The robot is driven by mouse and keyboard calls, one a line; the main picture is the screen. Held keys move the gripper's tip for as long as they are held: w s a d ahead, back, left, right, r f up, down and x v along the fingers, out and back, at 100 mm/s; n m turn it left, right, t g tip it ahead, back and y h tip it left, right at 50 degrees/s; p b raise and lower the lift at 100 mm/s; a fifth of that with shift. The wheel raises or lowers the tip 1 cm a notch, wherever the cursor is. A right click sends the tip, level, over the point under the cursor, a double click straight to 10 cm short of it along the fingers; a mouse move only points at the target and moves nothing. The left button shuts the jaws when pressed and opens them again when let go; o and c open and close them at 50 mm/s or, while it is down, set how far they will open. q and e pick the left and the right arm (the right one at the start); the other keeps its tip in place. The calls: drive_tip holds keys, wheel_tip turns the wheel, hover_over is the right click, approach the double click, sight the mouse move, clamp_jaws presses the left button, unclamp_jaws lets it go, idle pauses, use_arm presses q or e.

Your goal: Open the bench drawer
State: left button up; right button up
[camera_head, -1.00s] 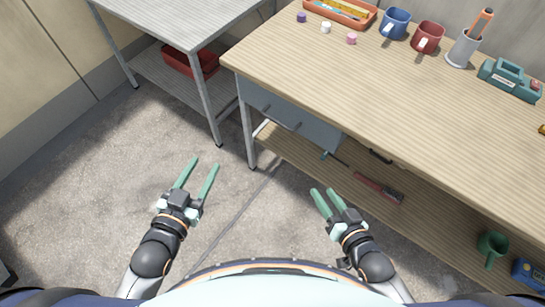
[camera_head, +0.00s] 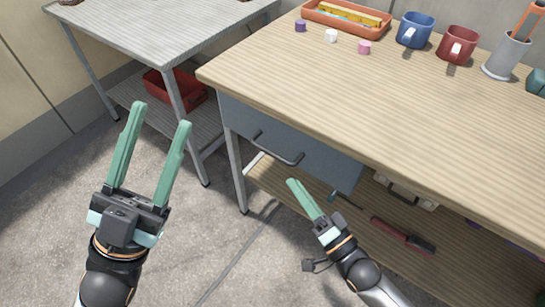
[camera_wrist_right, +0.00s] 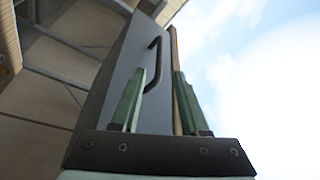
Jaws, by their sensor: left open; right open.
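The bench drawer (camera_head: 310,163) has a flat blue-grey front under the wooden bench top and appears closed. Its dark bar handle (camera_head: 278,150) runs across the front. In the right wrist view the drawer front (camera_wrist_right: 118,85) fills the middle left, and the handle (camera_wrist_right: 156,62) shows beyond and between the fingertips. My right gripper (camera_head: 293,184) is open and empty, below and in front of the drawer, apart from the handle; the head view shows it nearly edge-on. My left gripper (camera_head: 159,114) is open and empty, raised to the left of the drawer.
The bench top (camera_head: 400,110) carries an orange tray (camera_head: 345,18), a blue mug (camera_head: 415,30), a red mug (camera_head: 457,45) and a grey cup (camera_head: 505,57). A lower shelf (camera_head: 270,178) holds a red-handled tool (camera_head: 402,235). A metal table (camera_head: 150,40) stands left. Floor in front is clear.

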sight(273, 154)
drive_tip(key=b+x, duration=0.2)
drive_tip(key=x, duration=0.8)
drive_tip(key=shift+w+a, duration=0.1)
drive_tip(key=shift+w, duration=0.1)
clamp_jaws()
idle(1.0)
